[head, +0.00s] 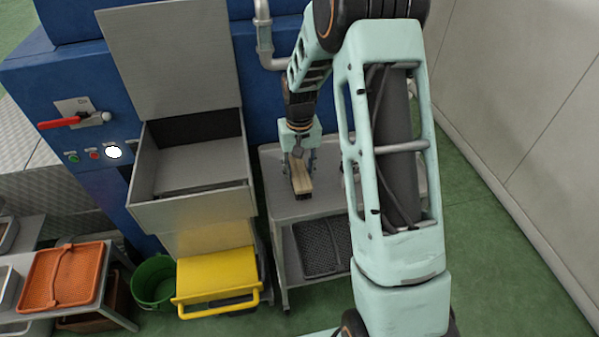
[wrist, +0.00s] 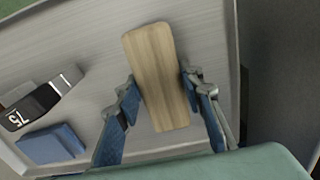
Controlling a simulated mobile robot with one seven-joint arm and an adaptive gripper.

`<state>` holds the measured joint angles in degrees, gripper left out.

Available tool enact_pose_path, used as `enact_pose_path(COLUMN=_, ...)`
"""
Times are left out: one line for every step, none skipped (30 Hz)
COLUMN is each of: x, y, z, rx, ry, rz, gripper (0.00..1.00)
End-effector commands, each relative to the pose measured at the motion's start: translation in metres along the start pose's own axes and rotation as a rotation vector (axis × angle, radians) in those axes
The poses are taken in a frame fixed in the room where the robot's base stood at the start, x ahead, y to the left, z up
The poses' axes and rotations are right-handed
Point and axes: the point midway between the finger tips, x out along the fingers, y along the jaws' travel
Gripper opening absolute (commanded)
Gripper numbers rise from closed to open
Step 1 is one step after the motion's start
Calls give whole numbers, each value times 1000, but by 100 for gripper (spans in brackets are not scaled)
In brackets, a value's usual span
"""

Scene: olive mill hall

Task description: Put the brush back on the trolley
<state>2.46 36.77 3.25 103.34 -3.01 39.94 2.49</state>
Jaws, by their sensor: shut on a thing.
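The brush (head: 301,180) has a light wooden back, with dark bristles just visible beneath it in the head view. Its wooden back (wrist: 155,75) fills the middle of the wrist view. My gripper (head: 301,163) points down over the grey trolley (head: 273,185) and is shut on the brush. In the wrist view the two blue-padded fingers (wrist: 159,86) flank the wood on both sides. The brush is over the trolley's top (wrist: 98,48); I cannot tell whether its bristles touch the surface. My arm hides the trolley's right part in the head view.
A dark device marked 75 (wrist: 38,105) and a blue block (wrist: 52,145) lie on the trolley top. A black crate (head: 318,248) is on its lower shelf. An open metal hopper (head: 190,205), yellow step (head: 215,272) and green bucket (head: 153,282) stand left. A wall is right.

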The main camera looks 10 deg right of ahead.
Motion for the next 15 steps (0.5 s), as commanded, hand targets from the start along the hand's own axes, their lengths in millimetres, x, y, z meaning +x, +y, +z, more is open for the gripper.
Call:
enact_pose_path(x=2, y=0, z=0, rx=0, ry=0, rz=0, gripper=12)
enact_pose_path(x=4, y=0, z=0, rx=0, ry=0, rz=0, gripper=12)
enact_pose_path(x=5, y=0, z=0, rx=0, ry=0, rz=0, gripper=12)
enact_pose_path(x=4, y=0, z=0, rx=0, ry=0, rz=0, gripper=38)
enact_pose_path(x=3, y=0, z=0, rx=0, ry=0, rz=0, gripper=42)
enact_pose_path(x=3, y=0, z=0, rx=0, ry=0, rz=0, gripper=46)
enact_pose_path(x=3, y=0, z=0, rx=0, ry=0, rz=0, gripper=49)
enact_pose_path(x=3, y=0, z=0, rx=0, ry=0, rz=0, gripper=53)
enact_pose_path(x=3, y=0, z=0, rx=0, ry=0, rz=0, gripper=53)
enact_pose_path(x=3, y=0, z=0, rx=0, ry=0, rz=0, gripper=53)
enact_pose_path(x=3, y=0, z=0, rx=0, ry=-1, rz=0, gripper=53)
enact_pose_path(x=3, y=0, z=0, rx=0, ry=-1, rz=0, gripper=53)
enact_pose_path(x=3, y=0, z=0, rx=0, ry=-1, rz=0, gripper=53)
enact_pose_path(x=3, y=0, z=0, rx=0, ry=0, rz=0, gripper=53)
enact_pose_path(x=3, y=0, z=0, rx=0, ry=0, rz=0, gripper=53)
